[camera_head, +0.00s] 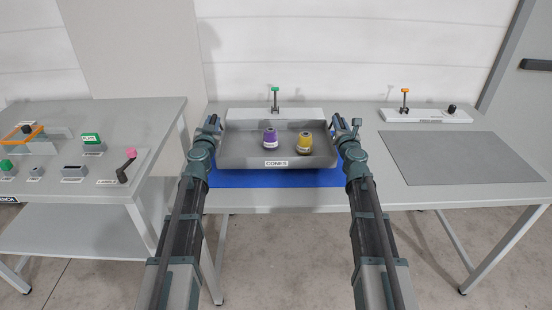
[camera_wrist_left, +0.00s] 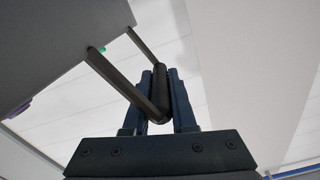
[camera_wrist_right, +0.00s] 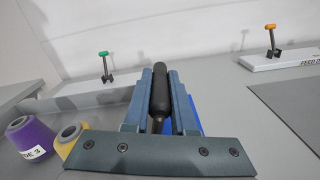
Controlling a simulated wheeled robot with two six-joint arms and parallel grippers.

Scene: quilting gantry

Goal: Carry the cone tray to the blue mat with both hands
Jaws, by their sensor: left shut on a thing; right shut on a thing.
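The grey cone tray (camera_head: 235,161), labelled CONES, holds a purple cone (camera_head: 269,136) and a yellow cone (camera_head: 305,142), both upright. Its side also shows in the left wrist view (camera_wrist_left: 60,50). The tray is over the blue mat (camera_head: 275,180), whose front strip shows below it; I cannot tell whether they touch. My left gripper (camera_head: 213,124) is shut on the tray's left handle, a dark bar that shows in the left wrist view (camera_wrist_left: 160,90). My right gripper (camera_head: 346,127) is shut on the right handle, which shows in the right wrist view (camera_wrist_right: 159,95).
Behind the tray is a pale panel (camera_head: 240,114) with a green-topped lever (camera_head: 275,92). To the right are a grey mat (camera_head: 460,158) and a panel with an orange-topped lever (camera_head: 405,93). A left side table (camera_head: 110,110) carries several fixtures, including a pink-knobbed crank (camera_head: 130,154).

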